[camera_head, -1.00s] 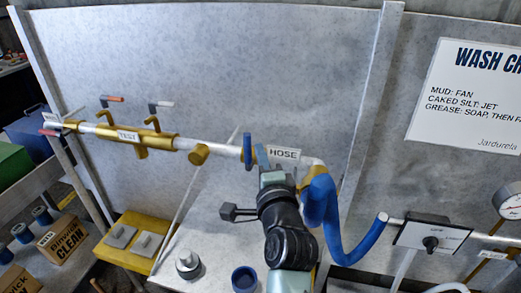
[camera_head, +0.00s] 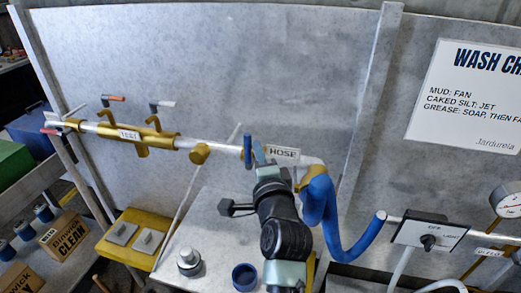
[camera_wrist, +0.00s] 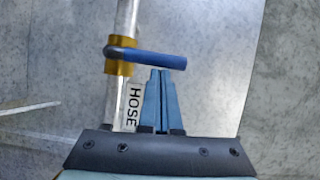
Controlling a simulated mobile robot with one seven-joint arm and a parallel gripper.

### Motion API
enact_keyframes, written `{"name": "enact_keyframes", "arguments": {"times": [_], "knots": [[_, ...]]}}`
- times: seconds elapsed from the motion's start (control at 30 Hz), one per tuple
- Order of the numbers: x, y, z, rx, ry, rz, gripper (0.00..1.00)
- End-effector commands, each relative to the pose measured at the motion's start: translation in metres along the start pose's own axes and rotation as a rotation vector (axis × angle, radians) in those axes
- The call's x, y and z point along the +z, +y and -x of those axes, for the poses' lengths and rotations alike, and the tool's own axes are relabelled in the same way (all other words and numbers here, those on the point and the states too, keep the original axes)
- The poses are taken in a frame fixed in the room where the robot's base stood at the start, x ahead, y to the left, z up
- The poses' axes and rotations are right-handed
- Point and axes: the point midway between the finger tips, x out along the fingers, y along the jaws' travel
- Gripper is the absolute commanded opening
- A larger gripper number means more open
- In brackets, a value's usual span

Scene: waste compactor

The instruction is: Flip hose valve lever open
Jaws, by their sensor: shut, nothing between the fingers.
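The blue hose valve lever (camera_head: 247,150) stands out across the pipe, just left of the HOSE label (camera_head: 284,153). In the wrist view the lever (camera_wrist: 155,59) runs from a brass collar (camera_wrist: 118,56) sideways to the right, at about a right angle to the pipe. My gripper (camera_head: 258,150) is on the right of the lever in the head view. In the wrist view its blue fingers (camera_wrist: 160,74) are shut together and empty, with their tips close below the lever. I cannot tell whether they touch it. The fingers partly cover the HOSE label (camera_wrist: 133,102).
The pale pipe (camera_head: 222,148) runs left to a brass TEST section (camera_head: 130,136) with other levers. A blue hose (camera_head: 340,245) bends down right of my arm. A control box (camera_head: 430,233) and gauge (camera_head: 508,200) are at the right. The wall above the pipe is clear.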

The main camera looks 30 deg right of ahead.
Motion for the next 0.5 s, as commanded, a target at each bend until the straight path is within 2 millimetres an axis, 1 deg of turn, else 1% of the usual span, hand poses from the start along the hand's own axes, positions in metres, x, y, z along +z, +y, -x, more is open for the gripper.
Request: {"name": "enact_keyframes", "arguments": {"times": [0.5], "knots": [[0.0083,-0.0069,-0.0032,0.046,-0.004,0.100,0.00]]}}
